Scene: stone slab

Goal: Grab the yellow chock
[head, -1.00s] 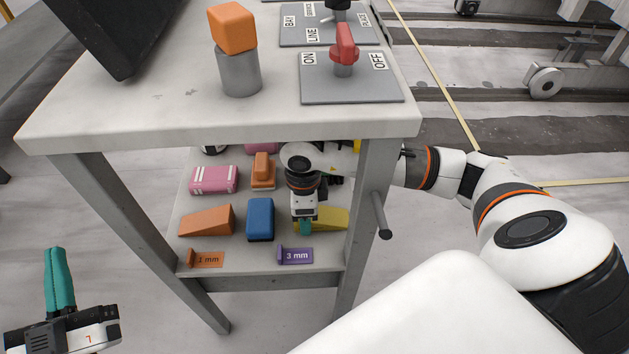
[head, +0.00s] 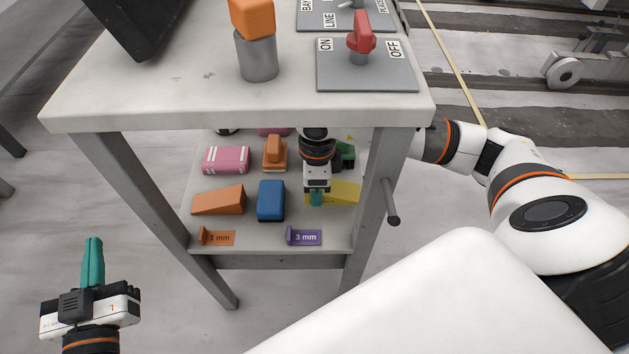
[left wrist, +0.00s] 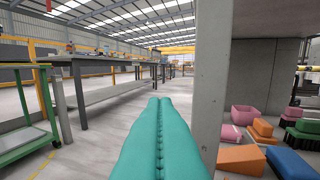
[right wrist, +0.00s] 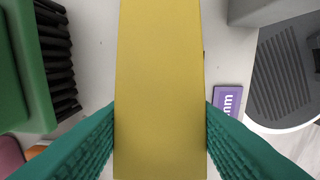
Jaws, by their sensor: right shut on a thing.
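The yellow chock (head: 346,193) is on the lower shelf under the table in the head view, at the right of the front row. My right gripper (head: 316,198) reaches in under the tabletop and is shut on the chock. In the right wrist view the yellow chock (right wrist: 160,90) runs up between the two teal fingers, which touch both its sides. I cannot tell whether it is clear of the shelf. My left gripper (head: 92,262) is outside the table at the lower left, with its teal fingers together and empty.
The shelf (head: 262,246) also holds a blue block (head: 271,201), an orange wedge (head: 218,201), a pink block (head: 226,160) and a green object (head: 346,155). The tabletop (head: 200,95) hangs over my right gripper, and a table leg (head: 378,195) stands right of it.

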